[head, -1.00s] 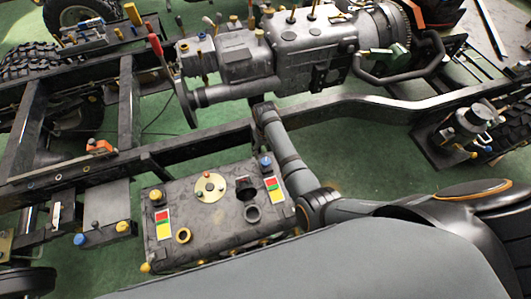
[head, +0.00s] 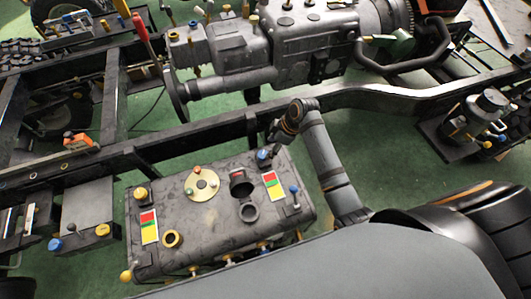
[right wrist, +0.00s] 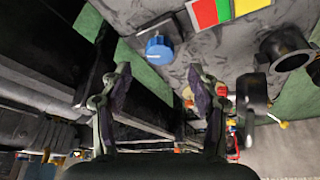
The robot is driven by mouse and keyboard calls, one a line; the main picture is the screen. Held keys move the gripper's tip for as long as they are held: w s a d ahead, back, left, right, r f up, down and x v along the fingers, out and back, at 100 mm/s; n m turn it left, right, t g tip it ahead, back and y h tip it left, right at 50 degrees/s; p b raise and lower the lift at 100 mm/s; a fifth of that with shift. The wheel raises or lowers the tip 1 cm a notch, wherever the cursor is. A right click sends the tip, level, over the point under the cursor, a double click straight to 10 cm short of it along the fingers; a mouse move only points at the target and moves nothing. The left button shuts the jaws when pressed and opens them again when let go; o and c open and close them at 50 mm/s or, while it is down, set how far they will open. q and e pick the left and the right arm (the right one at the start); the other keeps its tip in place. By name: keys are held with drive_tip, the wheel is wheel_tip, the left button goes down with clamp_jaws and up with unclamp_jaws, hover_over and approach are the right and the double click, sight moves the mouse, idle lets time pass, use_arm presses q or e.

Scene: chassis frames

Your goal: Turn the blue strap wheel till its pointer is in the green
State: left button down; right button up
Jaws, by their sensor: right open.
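The blue strap wheel (head: 262,155) sits on a dark block at the far edge of the dark grey tank (head: 215,225). It also shows in the right wrist view (right wrist: 158,47), just beyond and between my fingertips, not touching them. A red, green and yellow gauge strip (head: 272,186) lies beside it, also seen in the right wrist view (right wrist: 224,10). I cannot make out a pointer. My right gripper (head: 274,138) is open and empty, close by the wheel; its two fingers stand apart in the wrist view (right wrist: 160,80). My left gripper is not in view.
A chassis rail (head: 200,140) runs just behind the tank. A second gauge strip (head: 149,227), a yellow knob (head: 140,193), a round cream plate (head: 202,184) and an upright dark pipe (head: 248,211) are on the tank. A blue-topped lever (head: 294,190) stands at its right end.

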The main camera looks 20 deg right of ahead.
sight(264, 155)
drive_tip(key=x, duration=0.5)
drive_tip(key=shift+w+a+f, duration=0.1)
drive_tip(key=shift+a+f, duration=0.05)
drive_tip(key=shift+f, duration=0.2)
drive_tip(key=shift+c, duration=0.2)
drive_tip(key=c, duration=1.1)
drive_tip(key=shift+r+p, duration=0.15)
drive_tip(key=shift+p, duration=0.2)
drive_tip(key=m+p, duration=0.1)
drive_tip(key=p, duration=0.1)
drive_tip(key=m+t+h+p, duration=0.1)
drive_tip(key=m+p, duration=0.1)
drive_tip(key=p, duration=0.1)
drive_tip(key=shift+s+a+r+m, duration=0.1)
drive_tip(key=shift+s+r+m, duration=0.1)
drive_tip(key=shift+m, duration=0.1)
drive_tip(key=shift+f+m+p, duration=0.15)
drive_tip(key=shift+m+p, duration=0.85)
drive_tip(key=shift+a+f+m+t+h+p, duration=0.15)
drive_tip(key=shift+m+t+h+p, duration=0.25)
drive_tip(key=shift+m+p, duration=0.2)
